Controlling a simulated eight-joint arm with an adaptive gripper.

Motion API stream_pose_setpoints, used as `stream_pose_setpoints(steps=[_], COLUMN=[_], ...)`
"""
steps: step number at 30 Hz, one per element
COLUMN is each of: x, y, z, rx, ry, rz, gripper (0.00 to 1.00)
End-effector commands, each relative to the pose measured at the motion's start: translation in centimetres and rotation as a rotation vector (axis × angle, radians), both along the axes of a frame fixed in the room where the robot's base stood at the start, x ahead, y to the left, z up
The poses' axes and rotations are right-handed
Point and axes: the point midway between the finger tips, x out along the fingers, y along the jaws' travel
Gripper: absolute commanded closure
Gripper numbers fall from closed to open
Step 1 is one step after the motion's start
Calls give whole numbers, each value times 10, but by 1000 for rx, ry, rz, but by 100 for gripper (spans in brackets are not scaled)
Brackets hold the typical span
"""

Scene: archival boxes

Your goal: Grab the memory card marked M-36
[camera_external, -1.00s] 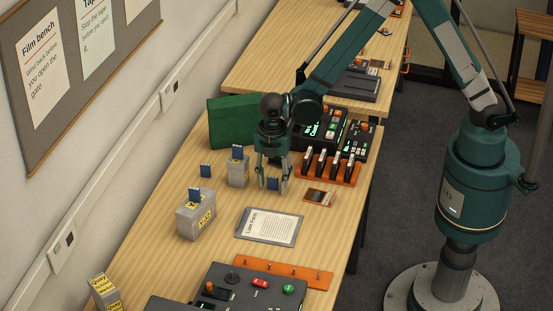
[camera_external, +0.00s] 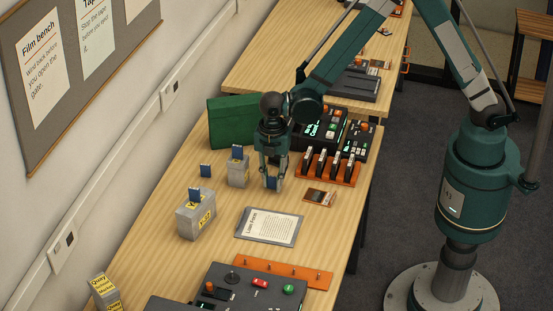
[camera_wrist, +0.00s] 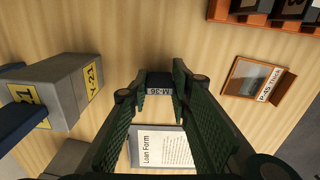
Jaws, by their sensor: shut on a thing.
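The fingers also show in the wrist view (camera_wrist: 160,95). The card is at or very near the table top; I cannot tell whether it touches it.
Another grey box (camera_external: 196,220) and a loose blue card (camera_external: 206,171) are further left. A Loan Form clipboard (camera_external: 268,227), a small framed slide (camera_external: 319,197) and an orange rack (camera_external: 345,178) are nearby.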

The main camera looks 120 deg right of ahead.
Motion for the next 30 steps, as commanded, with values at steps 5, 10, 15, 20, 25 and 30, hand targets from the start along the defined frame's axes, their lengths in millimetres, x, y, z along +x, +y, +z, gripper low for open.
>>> stream_pose_setpoints(steps=[5,10,15,20,25,30], x=[0,0,0,-1,0,0], y=[0,0,0,0,0,0], z=[13,34,57,77,91,96], rx=[0,0,0,0,0,0], ry=[0,0,0,0,0,0], rz=[0,0,0,0,0,0], gripper=[88,88,88,88,88,88])
